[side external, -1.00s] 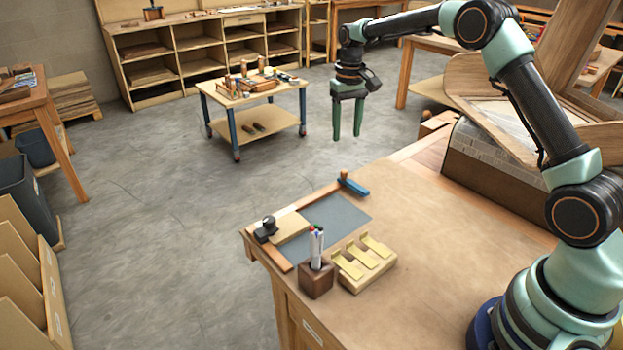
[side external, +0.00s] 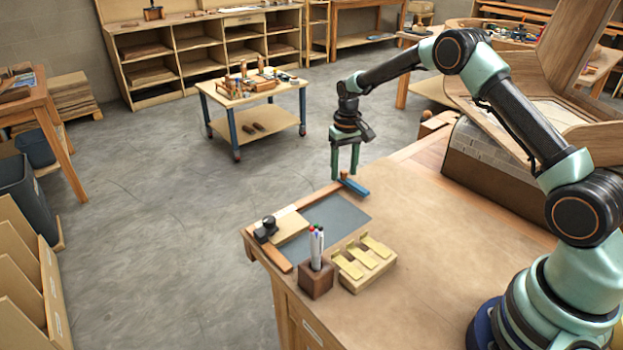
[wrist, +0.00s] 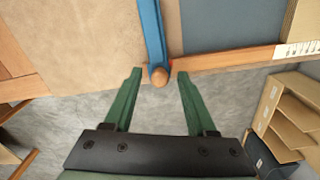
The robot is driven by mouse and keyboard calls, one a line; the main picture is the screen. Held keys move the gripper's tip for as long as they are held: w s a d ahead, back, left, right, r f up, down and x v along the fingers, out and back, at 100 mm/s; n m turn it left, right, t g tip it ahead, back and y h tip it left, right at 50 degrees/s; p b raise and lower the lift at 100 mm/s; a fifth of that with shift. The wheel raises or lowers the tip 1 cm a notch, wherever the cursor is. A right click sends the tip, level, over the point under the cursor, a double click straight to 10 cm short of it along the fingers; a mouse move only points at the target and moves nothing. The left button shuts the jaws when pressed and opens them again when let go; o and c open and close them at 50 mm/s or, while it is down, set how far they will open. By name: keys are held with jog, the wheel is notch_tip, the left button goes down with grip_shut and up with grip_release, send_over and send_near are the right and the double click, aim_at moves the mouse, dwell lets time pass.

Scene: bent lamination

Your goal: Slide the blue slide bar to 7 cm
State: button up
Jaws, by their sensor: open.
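The blue slide bar (side external: 356,187) lies at the far edge of the workbench, beside a dark grey panel (side external: 340,218). It also shows at the top of the wrist view (wrist: 150,25), with a round wooden knob (wrist: 159,76) on its near end and a bit of red beside the knob. My gripper (side external: 345,172) points down at the knob end. In the wrist view its open green fingers (wrist: 160,75) stand either side of the knob, with gaps on both sides. A pale strip with marks (wrist: 297,48) lies along the wooden rail; its numbers are unreadable.
A wooden block with a black knob (side external: 268,225) sits at the panel's left end. A pen holder (side external: 316,280) and a pale block with brass-coloured strips (side external: 370,275) stand nearer the front. The bench top (side external: 430,230) to the right is bare.

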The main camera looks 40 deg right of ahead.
grip_shut()
dwell(1.4)
